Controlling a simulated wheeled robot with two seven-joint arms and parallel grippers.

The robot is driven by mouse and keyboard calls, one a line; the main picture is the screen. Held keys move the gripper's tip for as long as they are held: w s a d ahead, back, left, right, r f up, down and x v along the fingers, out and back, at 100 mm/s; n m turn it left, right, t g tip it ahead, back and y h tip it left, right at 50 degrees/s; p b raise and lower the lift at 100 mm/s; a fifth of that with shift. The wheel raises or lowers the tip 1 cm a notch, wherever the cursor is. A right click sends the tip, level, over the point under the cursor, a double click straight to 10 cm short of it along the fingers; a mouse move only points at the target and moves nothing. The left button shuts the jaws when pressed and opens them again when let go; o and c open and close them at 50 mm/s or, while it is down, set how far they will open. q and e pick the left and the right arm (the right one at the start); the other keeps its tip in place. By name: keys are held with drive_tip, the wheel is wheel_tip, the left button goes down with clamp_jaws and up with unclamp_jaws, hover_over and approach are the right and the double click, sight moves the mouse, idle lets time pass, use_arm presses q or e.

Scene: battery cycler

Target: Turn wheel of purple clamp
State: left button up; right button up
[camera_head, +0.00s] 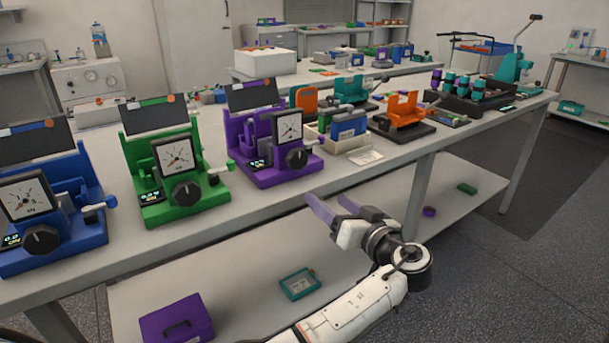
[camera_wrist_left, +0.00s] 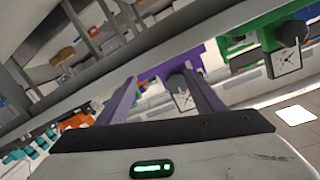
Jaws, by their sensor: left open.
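The purple clamp (camera_head: 262,151) stands on the bench between the green clamp and the small parts to its right. It has a white dial (camera_head: 289,127) and a black wheel (camera_head: 296,158) low on its front. My left gripper (camera_head: 322,208) is open and empty, in front of the bench edge, below and to the right of the wheel, apart from it. My right gripper is not in view.
A green clamp (camera_head: 175,160) and a blue clamp (camera_head: 45,210) stand to the left on the bench (camera_head: 250,203). An orange fixture (camera_head: 403,112) and a box with a blue item (camera_head: 346,130) stand to the right. A lower shelf (camera_head: 240,270) holds a purple case (camera_head: 177,320).

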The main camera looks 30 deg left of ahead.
sight(300, 160)
use_arm(q)
wheel_tip(300, 160, up, 5)
drive_tip(key=n+g+y, duration=0.1)
drive_tip(key=n+y, duration=0.1)
drive_tip(key=p+x, duration=0.1)
drive_tip(key=x, duration=0.9)
drive_tip(key=shift+a, duration=0.2)
drive_tip(key=c, duration=1)
drive_tip(key=shift+c, duration=0.2)
